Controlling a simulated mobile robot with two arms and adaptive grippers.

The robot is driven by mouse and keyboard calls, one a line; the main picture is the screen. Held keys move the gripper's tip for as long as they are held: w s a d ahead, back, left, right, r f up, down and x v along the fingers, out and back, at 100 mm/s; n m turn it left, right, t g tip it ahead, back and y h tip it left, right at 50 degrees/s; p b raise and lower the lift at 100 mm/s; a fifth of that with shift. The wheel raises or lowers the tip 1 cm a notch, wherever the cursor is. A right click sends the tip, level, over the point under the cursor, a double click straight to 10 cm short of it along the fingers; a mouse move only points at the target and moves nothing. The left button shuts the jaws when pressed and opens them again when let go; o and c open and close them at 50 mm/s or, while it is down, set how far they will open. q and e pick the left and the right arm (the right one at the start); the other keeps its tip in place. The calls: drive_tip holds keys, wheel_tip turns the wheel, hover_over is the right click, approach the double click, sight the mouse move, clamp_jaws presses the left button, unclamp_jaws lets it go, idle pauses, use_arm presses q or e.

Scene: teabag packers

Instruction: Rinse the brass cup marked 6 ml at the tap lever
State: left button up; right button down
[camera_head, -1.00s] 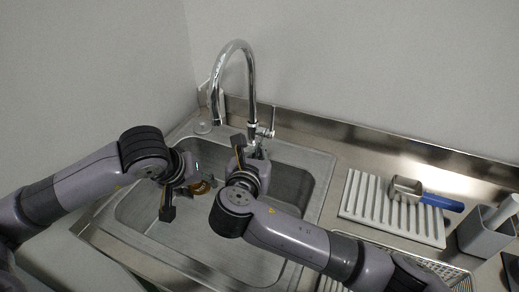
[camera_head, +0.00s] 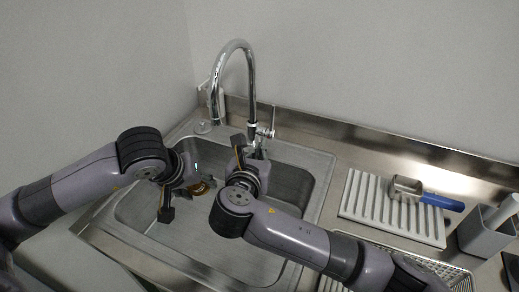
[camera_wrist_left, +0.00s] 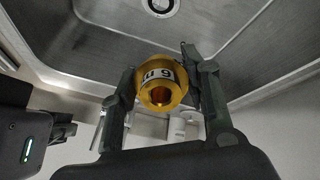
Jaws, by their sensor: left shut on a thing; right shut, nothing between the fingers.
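My left gripper (camera_wrist_left: 160,80) is shut on the brass cup (camera_wrist_left: 161,93), whose white band reads 6 ml upside down in the left wrist view. In the head view the cup (camera_head: 203,186) is a small gold shape over the sink, partly hidden by the left gripper (camera_head: 192,187). The chrome tap (camera_head: 235,47) arches above the sink, and no water shows from its spout. Its lever (camera_head: 272,124) stands at the right of the tap base. My right gripper (camera_head: 239,146) is shut and empty, close to the tap base and left of the lever; I cannot tell whether it touches.
The steel sink (camera_head: 310,193) lies below both grippers, and its drain (camera_wrist_left: 160,5) shows in the left wrist view. Right of it are a white ribbed rack (camera_head: 362,197), a metal scoop with a blue handle (camera_head: 442,202), a grey holder (camera_head: 484,236) and a wire basket (camera_head: 452,275).

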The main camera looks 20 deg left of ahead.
idle(0.3)
use_arm(q)
drive_tip(key=s+r, duration=0.4)
drive_tip(key=s, duration=0.1)
drive_tip(key=shift+a+p, duration=0.2)
drive_tip(key=shift+p, duration=0.1)
idle(1.2)
